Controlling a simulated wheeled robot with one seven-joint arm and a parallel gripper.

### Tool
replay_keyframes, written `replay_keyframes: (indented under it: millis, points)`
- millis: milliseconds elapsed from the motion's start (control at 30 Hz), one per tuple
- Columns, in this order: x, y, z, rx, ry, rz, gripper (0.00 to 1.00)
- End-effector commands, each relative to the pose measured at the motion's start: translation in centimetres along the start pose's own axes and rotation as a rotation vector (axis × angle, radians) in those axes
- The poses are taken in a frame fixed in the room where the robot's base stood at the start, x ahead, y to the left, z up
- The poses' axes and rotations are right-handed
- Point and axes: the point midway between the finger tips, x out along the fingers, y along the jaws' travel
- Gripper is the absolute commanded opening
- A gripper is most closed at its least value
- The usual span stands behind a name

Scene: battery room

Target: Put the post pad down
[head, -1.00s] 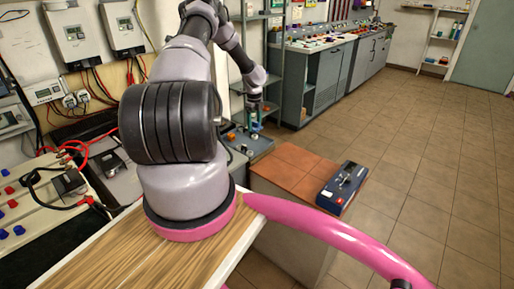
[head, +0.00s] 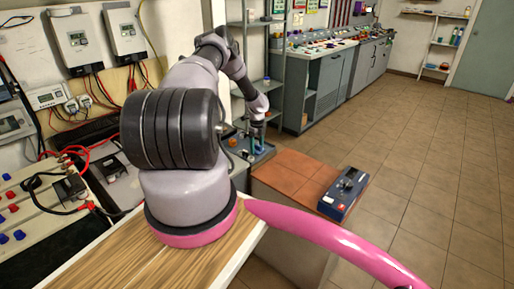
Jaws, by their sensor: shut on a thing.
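My gripper (head: 258,142) is at the end of my arm, pointing down over a grey-blue tray (head: 264,157) beside the metal shelf. It is shut on a small blue-teal thing, taken as the post pad (head: 259,147), which shows only as a sliver between and below the fingers. The pad is at or just above the tray; at this size I cannot tell whether it touches it. My arm hides part of the tray's left side.
A blue battery-like box (head: 343,193) lies on the reddish-brown top of a low cabinet (head: 292,172), right of the tray. An orange thing (head: 232,142) is by the tray's left end. A grey shelf (head: 277,75) rises behind. The tiled floor (head: 420,150) at right is clear.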

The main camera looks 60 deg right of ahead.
Motion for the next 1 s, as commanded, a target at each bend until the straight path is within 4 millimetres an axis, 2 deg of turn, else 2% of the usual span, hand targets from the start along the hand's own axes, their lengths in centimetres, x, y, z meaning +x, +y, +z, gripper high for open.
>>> replay_keyframes:
  millis: [267,300,333,367,867,1000]
  points:
    - [0.8,0.1,0.0,0.000,0.001,0.001,0.11]
    - [0.8,0.1,0.0,0.000,0.001,0.001,0.83]
    - [0.8,0.1,-0.1,0.000,0.001,0.001,0.94]
    - [0.9,0.1,-0.1,0.000,0.001,0.002,1.00]
    - [1.3,0.7,-0.1,0.001,0.003,0.013,1.00]
    - [0.7,0.7,0.0,0.001,0.002,0.014,1.00]
